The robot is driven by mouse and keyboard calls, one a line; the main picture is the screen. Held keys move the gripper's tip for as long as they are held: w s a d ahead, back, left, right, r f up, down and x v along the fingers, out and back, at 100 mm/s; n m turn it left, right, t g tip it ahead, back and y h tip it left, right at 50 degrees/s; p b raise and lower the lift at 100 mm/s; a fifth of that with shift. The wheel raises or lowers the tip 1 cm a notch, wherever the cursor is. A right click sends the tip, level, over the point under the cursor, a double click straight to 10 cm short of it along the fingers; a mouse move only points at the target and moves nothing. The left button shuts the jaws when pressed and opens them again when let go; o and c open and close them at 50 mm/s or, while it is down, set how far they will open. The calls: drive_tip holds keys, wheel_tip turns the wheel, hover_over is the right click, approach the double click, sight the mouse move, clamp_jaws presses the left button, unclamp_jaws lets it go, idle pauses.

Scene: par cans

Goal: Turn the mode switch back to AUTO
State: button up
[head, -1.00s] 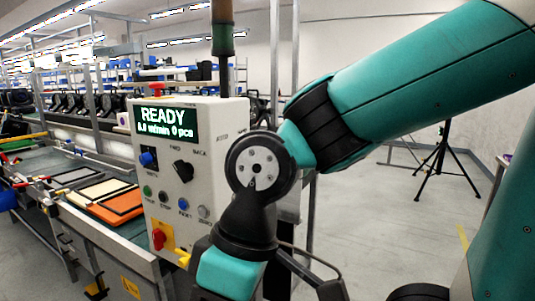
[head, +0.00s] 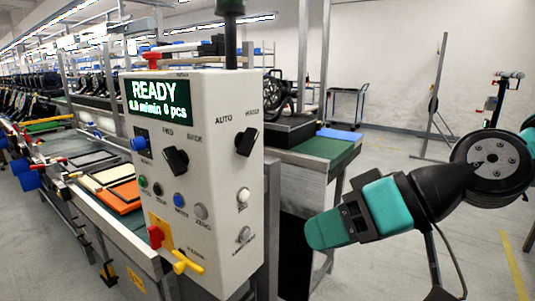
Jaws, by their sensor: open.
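The control box (head: 225,205) stands upright left of the middle, its front facing me. The mode switch (head: 246,142) is a black knob at its upper right, under the labels AUTO and HAND. The knob is tilted to the upper right, toward HAND. My gripper (head: 325,229) is at the right of the box, lower than the switch and apart from it. It points left; its fingers overlap in this view and the gap between them is hard to see. Nothing shows held in it.
A green-topped table (head: 318,152) stands behind. Floor at the right is open.

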sight(254, 142)
drive_tip(key=w+d+r+m+t+y+b, duration=0.2)
drive_tip(key=w+d+r+m+t+y, duration=0.2)
drive_tip(key=w+r+t, duration=0.4)
drive_tip(key=shift+g, duration=0.4)
drive_tip(key=f+p+x, duration=0.1)
drive_tip(key=p+x, duration=0.1)
drive_tip(key=x, duration=0.4)
drive_tip(key=p+x, duration=0.2)
drive_tip(key=x, duration=0.4)
drive_tip(key=f+p+x, duration=0.1)
drive_tip(key=p+x, duration=0.1)
drive_tip(key=x, duration=0.4)
drive_tip(key=shift+w+d+f, duration=0.3)
drive_tip(key=shift+w, duration=0.1)
clamp_jaws()
